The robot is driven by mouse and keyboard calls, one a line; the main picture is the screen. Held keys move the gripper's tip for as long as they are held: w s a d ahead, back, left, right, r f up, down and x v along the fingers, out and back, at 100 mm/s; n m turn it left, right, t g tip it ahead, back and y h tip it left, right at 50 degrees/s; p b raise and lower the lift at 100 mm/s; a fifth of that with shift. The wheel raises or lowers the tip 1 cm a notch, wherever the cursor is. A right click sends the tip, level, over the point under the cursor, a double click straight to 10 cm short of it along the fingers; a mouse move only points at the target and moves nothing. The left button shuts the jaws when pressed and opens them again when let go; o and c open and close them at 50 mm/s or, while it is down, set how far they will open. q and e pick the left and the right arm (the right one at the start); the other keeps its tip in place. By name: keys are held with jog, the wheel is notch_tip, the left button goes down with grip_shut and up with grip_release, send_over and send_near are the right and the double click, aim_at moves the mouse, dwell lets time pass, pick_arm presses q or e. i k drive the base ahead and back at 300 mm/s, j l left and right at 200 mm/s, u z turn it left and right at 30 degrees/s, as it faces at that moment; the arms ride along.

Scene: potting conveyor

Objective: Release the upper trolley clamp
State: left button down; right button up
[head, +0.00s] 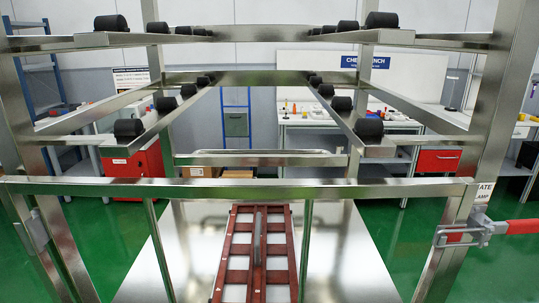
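A metal toggle clamp (478,232) with a red handle (522,227) is on the right post of the steel trolley frame, at the right edge of the head view. The handle points right, roughly level, and its far end is cut off by the picture edge. A partly hidden label (484,192) sits just above the clamp. A steel gate bar (240,188) crosses the trolley front and meets the right post above the clamp. I cannot tell whether the clamp is locked or loose. Neither of my grippers is in view.
A hinge-like bracket (33,232) is on the left post. Steel rails with black rollers (368,131) run back at two levels. A dark red rack (254,258) lies on a steel plate (185,262) below. Workbenches stand behind; green floor (390,240) is clear at right.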

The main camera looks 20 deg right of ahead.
aim_at(524, 226)
jog(key=k+l, duration=0.15)
jog(key=l, duration=0.25)
jog(key=k+l, duration=0.1)
jog(key=l, duration=0.3)
jog(key=k+l, duration=0.15)
jog(key=l, duration=0.3)
jog(key=k+l, duration=0.1)
jog(key=l, duration=0.3)
jog(key=k+l, duration=0.15)
jog(key=l, duration=0.25)
jog(key=k+l, duration=0.1)
jog(key=l, duration=0.3)
